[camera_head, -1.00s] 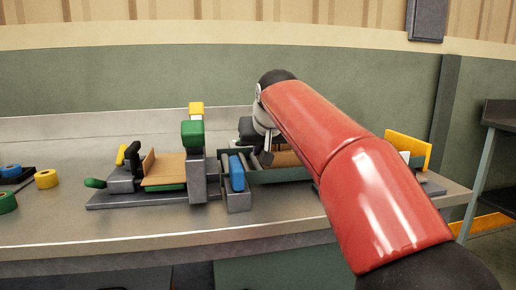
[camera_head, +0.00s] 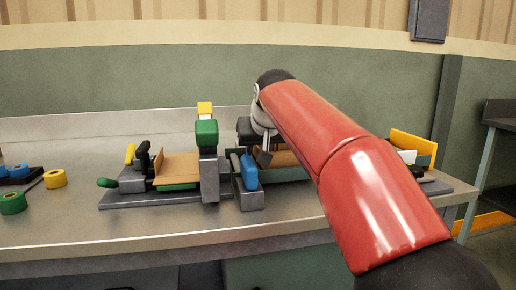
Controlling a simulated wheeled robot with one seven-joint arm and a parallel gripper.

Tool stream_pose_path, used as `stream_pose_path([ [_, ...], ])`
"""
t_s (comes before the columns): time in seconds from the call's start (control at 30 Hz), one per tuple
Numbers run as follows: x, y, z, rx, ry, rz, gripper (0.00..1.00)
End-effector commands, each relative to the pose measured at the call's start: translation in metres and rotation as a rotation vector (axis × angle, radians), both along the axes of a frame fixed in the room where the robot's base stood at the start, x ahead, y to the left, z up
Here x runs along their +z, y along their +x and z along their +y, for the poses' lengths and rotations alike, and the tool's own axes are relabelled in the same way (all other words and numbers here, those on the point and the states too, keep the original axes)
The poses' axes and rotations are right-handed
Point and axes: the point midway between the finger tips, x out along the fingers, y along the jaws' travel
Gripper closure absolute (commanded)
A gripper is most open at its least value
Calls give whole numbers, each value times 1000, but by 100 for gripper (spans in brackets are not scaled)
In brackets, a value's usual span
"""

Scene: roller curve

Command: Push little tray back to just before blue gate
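The blue gate (camera_head: 249,172) is an upright blue block on a grey base, at the near side of the roller line. Just right of it, a brown piece (camera_head: 287,159), which looks like the little tray, sits in the line behind a dark green side rail (camera_head: 288,174). My arm hides its right part. My gripper (camera_head: 264,158) points down at the brown piece's left end, slightly right of and behind the blue gate. I cannot tell whether it touches the tray. Its fingers are small and partly hidden, so their opening is unclear.
A green-topped post (camera_head: 207,134) stands left of the gate, with a cardboard-coloured carton (camera_head: 178,167) beyond it. A yellow plate (camera_head: 412,147) stands at the right end. The bench front (camera_head: 150,225) is clear.

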Motion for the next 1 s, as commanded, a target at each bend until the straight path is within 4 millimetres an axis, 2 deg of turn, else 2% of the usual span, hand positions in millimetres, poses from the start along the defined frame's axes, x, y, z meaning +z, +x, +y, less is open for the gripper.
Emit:
stream_pose_path([
  [0.27, 6, -5, -1, 0, 0, -2, 72],
  [0.7, 51, -50, -12, -1, 1, -2, 72],
  [1.0, 55, -54, -13, 0, 0, 1, 72],
])
